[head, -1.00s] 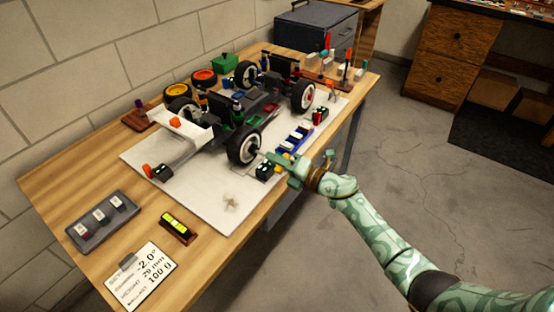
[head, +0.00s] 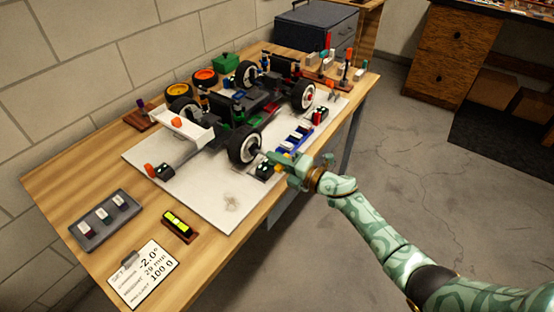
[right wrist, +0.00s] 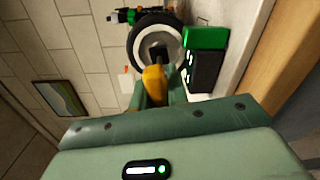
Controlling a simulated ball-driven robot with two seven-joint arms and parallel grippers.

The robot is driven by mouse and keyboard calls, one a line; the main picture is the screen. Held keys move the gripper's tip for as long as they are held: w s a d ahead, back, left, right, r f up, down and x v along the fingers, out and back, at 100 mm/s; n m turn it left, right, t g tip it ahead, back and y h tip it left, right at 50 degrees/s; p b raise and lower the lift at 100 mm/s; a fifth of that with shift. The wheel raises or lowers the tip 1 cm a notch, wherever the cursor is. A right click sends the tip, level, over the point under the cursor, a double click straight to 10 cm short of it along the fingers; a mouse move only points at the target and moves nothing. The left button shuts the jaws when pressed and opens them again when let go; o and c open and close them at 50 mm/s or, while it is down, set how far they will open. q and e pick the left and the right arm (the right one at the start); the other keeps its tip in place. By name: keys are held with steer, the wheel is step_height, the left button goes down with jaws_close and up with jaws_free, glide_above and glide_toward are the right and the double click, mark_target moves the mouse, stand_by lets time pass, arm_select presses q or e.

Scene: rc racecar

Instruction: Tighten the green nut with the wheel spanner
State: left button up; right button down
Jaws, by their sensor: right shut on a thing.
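My right gripper (head: 283,163) is at the near side of the car (head: 240,118), beside its nearest wheel (head: 244,146). It is shut on the wheel spanner, whose yellow handle (right wrist: 153,84) shows between my fingers in the right wrist view. The spanner's dark end lies in front of the middle of the wheel (right wrist: 140,38), roughly in line with the hub. I cannot tell how fully it sits over the nut. The green nut is hidden behind the spanner's end. My left gripper is not in view.
A dark block with a green top (right wrist: 205,40) stands close to my right gripper; it also shows in the head view (head: 265,170). A blue tray (head: 295,138) lies just behind. A grey tray (head: 104,218) and a note card (head: 145,275) lie at the table's front left.

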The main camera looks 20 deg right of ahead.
steer(key=shift+m, duration=0.3)
steer(key=shift+m+p, duration=0.35)
steer(key=shift+m, duration=0.25)
steer(key=shift+m, duration=0.6)
steer(key=shift+m+p, duration=0.3)
steer(key=shift+p, duration=0.1)
steer(key=shift+f+n, duration=0.1)
steer(key=shift+n, duration=0.3)
steer(key=shift+s+d, duration=0.25)
steer(key=shift+s, duration=0.05)
steer(key=shift+p+v, duration=0.5)
steer(key=shift+v, duration=1.2)
